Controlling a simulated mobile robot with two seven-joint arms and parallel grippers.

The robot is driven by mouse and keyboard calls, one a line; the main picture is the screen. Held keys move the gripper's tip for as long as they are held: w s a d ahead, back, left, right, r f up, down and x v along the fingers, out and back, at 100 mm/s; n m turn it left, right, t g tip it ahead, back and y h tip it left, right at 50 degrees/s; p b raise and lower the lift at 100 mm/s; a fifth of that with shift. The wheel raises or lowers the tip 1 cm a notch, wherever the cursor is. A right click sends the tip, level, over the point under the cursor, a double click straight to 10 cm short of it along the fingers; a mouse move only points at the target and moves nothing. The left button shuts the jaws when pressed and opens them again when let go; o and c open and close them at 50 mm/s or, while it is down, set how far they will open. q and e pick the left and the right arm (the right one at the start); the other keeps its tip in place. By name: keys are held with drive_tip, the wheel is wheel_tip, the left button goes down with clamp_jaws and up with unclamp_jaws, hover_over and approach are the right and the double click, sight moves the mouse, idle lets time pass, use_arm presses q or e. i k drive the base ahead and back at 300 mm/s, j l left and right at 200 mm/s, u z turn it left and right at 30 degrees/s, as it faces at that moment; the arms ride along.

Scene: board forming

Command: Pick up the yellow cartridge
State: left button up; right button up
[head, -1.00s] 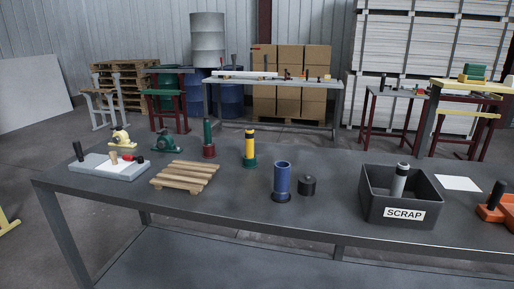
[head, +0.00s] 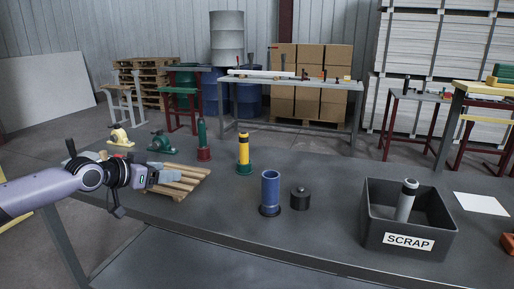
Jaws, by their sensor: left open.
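The yellow cartridge (head: 243,148) stands upright in a green base (head: 244,169) around the middle of the table. It has a dark band near its top. My left gripper (head: 172,177) is open, over the wooden slatted rack (head: 187,176), to the left of the cartridge and apart from it. Nothing shows between its fingers. My left arm hides most of the grey tray behind it. My right gripper is not in view.
A blue tube (head: 270,190) and a small dark cylinder (head: 300,197) stand right of the cartridge. A red-based green bottle-like piece (head: 202,135) stands behind left. The SCRAP bin (head: 398,243) holds a grey cylinder (head: 406,201). White paper (head: 481,204) lies at right.

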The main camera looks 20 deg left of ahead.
sight(243, 137)
drive_tip(key=i+l, duration=0.1)
drive_tip(key=i, duration=0.4)
drive_tip(key=i+l, duration=0.15)
drive_tip(key=i, duration=0.4)
